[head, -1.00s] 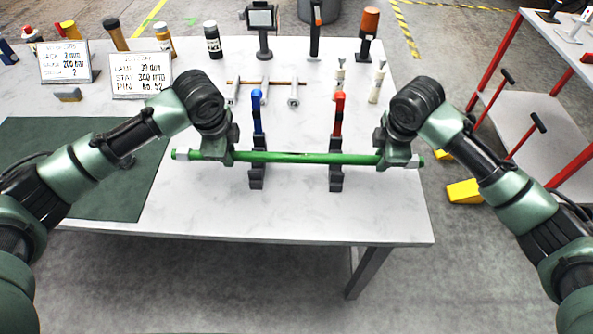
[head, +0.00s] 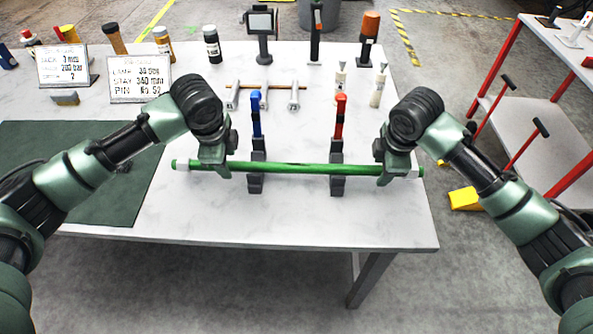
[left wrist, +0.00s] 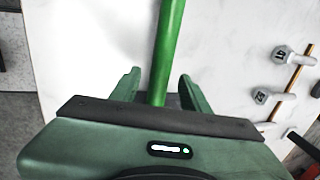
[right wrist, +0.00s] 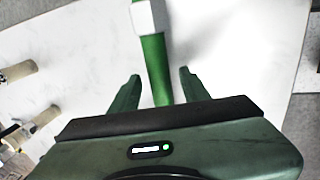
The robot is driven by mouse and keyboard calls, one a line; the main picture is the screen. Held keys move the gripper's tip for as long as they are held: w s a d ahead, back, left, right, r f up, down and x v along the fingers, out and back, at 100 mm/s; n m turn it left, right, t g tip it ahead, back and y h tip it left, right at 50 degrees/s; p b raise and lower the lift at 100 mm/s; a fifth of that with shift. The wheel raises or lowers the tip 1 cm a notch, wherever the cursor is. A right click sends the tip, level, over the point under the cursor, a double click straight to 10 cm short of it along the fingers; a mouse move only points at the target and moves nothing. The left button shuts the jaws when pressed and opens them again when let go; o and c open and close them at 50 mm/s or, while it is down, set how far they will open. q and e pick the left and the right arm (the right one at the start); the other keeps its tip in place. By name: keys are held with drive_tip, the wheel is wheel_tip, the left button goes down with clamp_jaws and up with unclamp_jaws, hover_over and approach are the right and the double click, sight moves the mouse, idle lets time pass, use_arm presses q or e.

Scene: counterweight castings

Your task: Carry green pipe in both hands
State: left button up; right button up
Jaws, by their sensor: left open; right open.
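The green pipe (head: 300,168) lies level across two dark stands, one with a blue upright (head: 256,120) and one with a red upright (head: 339,118). My left gripper (head: 216,168) is around the pipe near its left end, fingers open on either side. In the left wrist view the pipe (left wrist: 167,50) runs between the spread fingers with gaps. My right gripper (head: 390,172) is around the pipe near its right end, also open. In the right wrist view the pipe (right wrist: 154,65), with its pale end collar (right wrist: 148,17), lies between the spread fingers.
Behind the pipe, a copper-coloured rod (head: 275,87) rests on small pale supports. Two sign cards (head: 140,80), bottles and tools stand along the back. A dark green mat (head: 60,150) covers the table's left. A red-framed cart (head: 530,110) stands at right.

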drive_tip(key=shift+r, duration=0.25)
use_arm(q)
drive_tip(key=v, duration=1)
drive_tip(key=shift+r, duration=0.15)
use_arm(e)
drive_tip(key=v, duration=1.1)
drive_tip(key=shift+s+r, duration=0.2)
drive_tip(key=shift+r, duration=0.1)
use_arm(q)
drive_tip(key=shift+s, duration=0.1)
